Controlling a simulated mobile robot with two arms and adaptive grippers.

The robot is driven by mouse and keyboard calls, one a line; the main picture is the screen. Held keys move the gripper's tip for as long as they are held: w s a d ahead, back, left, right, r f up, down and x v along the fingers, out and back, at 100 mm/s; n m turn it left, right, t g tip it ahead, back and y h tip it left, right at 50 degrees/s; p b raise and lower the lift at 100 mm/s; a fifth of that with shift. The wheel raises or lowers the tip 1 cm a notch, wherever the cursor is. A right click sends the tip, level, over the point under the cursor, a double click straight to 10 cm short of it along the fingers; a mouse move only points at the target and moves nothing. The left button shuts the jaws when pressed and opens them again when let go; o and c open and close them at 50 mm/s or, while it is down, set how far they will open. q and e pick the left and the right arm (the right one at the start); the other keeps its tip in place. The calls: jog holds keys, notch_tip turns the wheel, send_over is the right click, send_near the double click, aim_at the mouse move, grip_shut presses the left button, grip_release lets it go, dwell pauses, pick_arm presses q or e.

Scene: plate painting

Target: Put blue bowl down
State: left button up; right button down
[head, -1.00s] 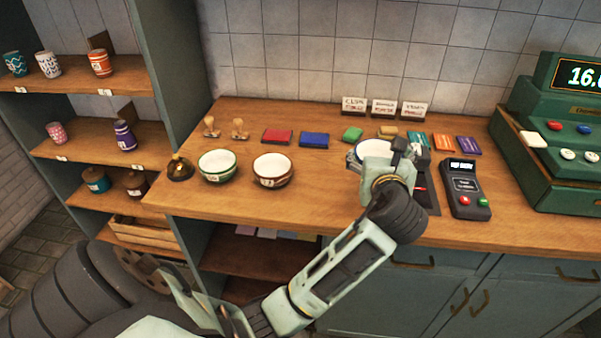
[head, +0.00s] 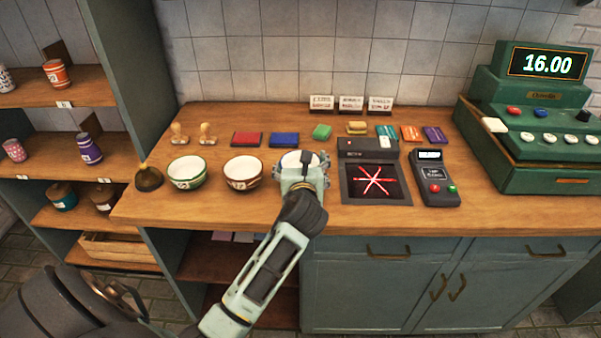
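The blue bowl (head: 290,160) shows only as a pale interior and part of its rim, in line with the other bowls on the wooden counter. My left gripper (head: 301,163) is right at it, with finger parts showing on both sides. The wrist hides most of the bowl, so I cannot tell whether the fingers grip it or whether its base touches the counter (head: 230,212). A green-rimmed bowl (head: 187,173) and a brown-red bowl (head: 243,173) stand upright to its left. My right gripper is out of view.
A black device with a red star display (head: 374,182) lies just right of the gripper, then a card terminal (head: 434,178) and a green cash register (head: 530,125). Ink pads, including a blue one (head: 285,139), lie behind. A dark bell (head: 149,178) stands at far left.

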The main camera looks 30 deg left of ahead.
pick_arm(q)
jog(key=shift+f, duration=1)
jog(key=shift+f, duration=0.1)
jog(key=o, duration=1.4)
jog(key=v, duration=1.2)
